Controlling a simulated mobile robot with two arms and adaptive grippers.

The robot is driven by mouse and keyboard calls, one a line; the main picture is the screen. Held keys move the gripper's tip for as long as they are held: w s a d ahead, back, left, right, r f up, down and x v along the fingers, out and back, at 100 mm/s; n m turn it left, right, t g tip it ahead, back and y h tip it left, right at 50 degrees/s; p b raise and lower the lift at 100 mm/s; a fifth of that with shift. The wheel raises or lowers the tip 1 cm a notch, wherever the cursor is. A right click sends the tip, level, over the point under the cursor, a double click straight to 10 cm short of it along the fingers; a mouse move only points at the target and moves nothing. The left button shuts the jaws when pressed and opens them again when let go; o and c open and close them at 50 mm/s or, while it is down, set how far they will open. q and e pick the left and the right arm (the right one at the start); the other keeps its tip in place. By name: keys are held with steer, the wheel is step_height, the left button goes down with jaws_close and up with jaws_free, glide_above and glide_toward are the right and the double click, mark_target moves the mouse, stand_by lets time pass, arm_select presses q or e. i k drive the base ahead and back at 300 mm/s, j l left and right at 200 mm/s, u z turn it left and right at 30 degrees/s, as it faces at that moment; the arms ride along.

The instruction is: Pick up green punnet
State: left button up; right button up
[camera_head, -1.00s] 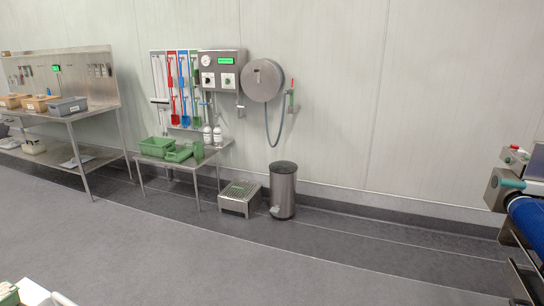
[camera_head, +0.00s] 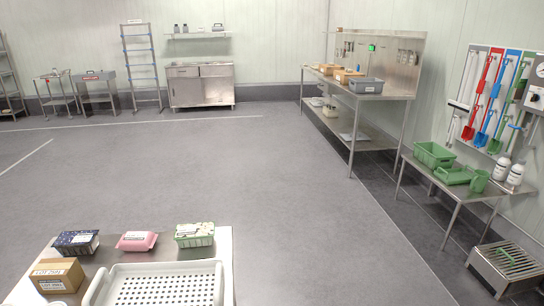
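A green-and-white punnet (camera_head: 194,235) with a printed top sits on a low table (camera_head: 227,262) at the bottom left of the head view, near that table's right back corner. A pink punnet (camera_head: 137,241) stands to its left, and a dark blue punnet (camera_head: 76,242) stands further left. The green punnet is upright, just behind a white perforated tray (camera_head: 100,286). Neither of my grippers shows in the view.
A cardboard box (camera_head: 57,275) stands left of the tray. A steel bench (camera_head: 395,95) and a smaller table with green containers (camera_head: 434,155) line the right wall. A sink cabinet (camera_head: 201,86) stands at the back. The middle floor is clear.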

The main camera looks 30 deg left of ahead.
mark_target(202, 233)
steer(key=i+u, duration=0.1)
steer(key=u, duration=0.35)
steer(key=i+l+u, duration=0.1)
steer(key=u, duration=0.35)
steer(key=i+l+u, duration=0.1)
steer(key=l+u, duration=0.15)
steer(key=u, duration=0.2)
steer(key=l+u, duration=0.15)
steer(key=u, duration=0.25)
steer(key=i, duration=0.05)
